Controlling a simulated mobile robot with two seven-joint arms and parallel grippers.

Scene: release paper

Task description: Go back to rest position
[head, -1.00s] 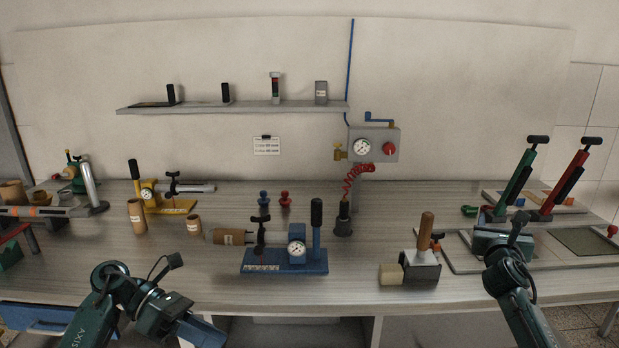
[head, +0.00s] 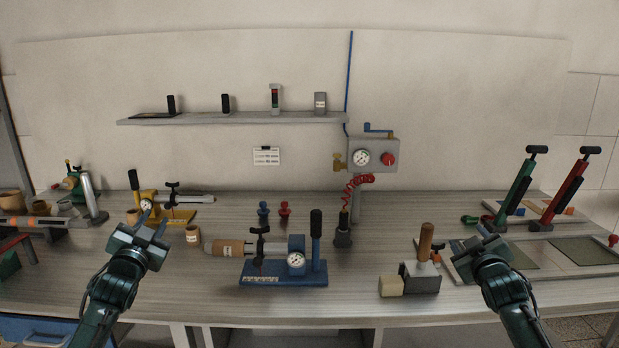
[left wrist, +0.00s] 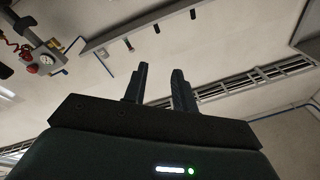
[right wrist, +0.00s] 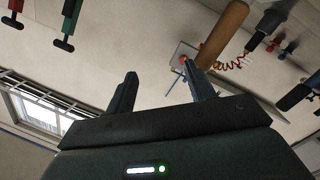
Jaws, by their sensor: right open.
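My left gripper (head: 146,229) is raised in front of the bench at the left, its two fingers pointing up and away. In the left wrist view its fingers (left wrist: 160,85) stand apart with nothing between them. My right gripper (head: 479,236) is raised at the right, in front of the grey board on the bench. In the right wrist view its fingers (right wrist: 162,90) are apart and empty. Neither gripper visibly holds anything.
The bench (head: 200,290) carries a blue press with a gauge (head: 285,270), a yellow press (head: 165,212) and a wooden-handled block (head: 424,270). Green (head: 517,185) and red (head: 568,185) lever tools stand at the right. A shelf (head: 230,118) hangs on the wall.

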